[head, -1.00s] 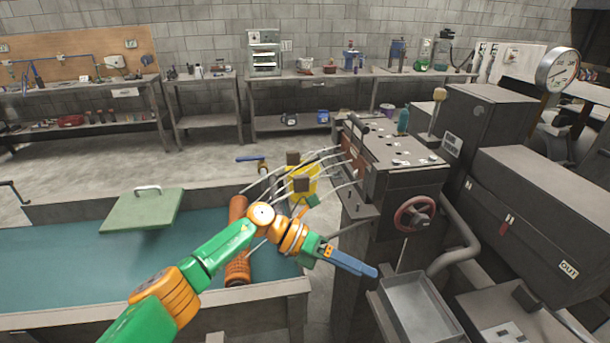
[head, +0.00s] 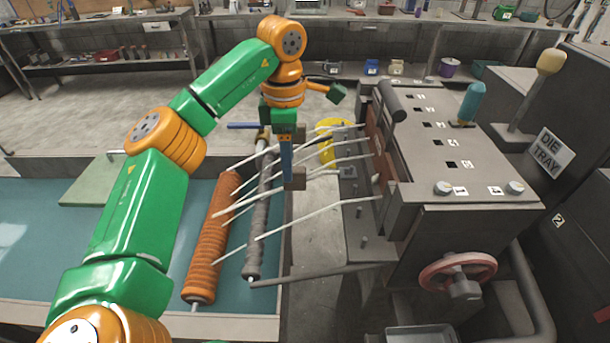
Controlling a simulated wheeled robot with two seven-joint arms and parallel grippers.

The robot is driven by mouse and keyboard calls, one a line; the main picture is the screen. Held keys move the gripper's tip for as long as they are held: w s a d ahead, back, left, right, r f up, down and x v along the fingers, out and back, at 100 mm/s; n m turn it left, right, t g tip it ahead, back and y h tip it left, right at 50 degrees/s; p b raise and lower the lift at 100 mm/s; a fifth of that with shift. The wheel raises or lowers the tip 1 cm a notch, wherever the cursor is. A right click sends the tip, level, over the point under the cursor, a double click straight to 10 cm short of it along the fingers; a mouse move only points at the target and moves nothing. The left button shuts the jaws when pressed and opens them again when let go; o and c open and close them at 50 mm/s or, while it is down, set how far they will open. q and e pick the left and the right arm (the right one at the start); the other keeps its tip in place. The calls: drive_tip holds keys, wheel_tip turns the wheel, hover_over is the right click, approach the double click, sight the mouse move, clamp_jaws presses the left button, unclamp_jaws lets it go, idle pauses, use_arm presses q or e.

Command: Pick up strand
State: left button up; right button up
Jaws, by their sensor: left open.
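Several thin, pale strands (head: 317,219) stick out of the left side of the grey machine (head: 455,150). They fan left and down, and some cross above an orange ribbed roller (head: 212,235) and a grey ribbed roller (head: 262,215). My left gripper (head: 286,178) hangs downward with blue fingers among the strands, beside brown blocks. It is open. I cannot tell whether a finger touches a strand, and part of the strands is hidden behind it. My right gripper is not in view.
A teal-bottomed trough (head: 30,235) lies at left with a green lid plate (head: 92,190) on its far edge. A yellow container (head: 326,152) stands behind the strands. A red handwheel (head: 458,270) is on the machine's front. Workbenches line the back.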

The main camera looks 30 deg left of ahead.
sight(291, 184)
use_arm(q)
drive_tip(key=shift+w+f, duration=0.2)
drive_tip(key=shift+f, duration=0.45)
drive_tip(key=shift+s+b, duration=0.1)
drive_tip(key=shift+b, duration=0.2)
drive_tip(key=shift+s+f, duration=0.5)
drive_tip(key=shift+f, duration=0.35)
drive_tip(key=f, duration=0.1)
drive_tip(key=f+p, duration=0.1)
drive_tip(key=f, duration=0.2)
drive_tip(key=shift+w+d+f, duration=0.2)
drive_tip(key=shift+w+d, duration=0.1)
drive_tip(key=shift+d, duration=0.05)
drive_tip(key=shift+f, duration=0.35)
drive_tip(key=c, duration=0.3)
clamp_jaws()
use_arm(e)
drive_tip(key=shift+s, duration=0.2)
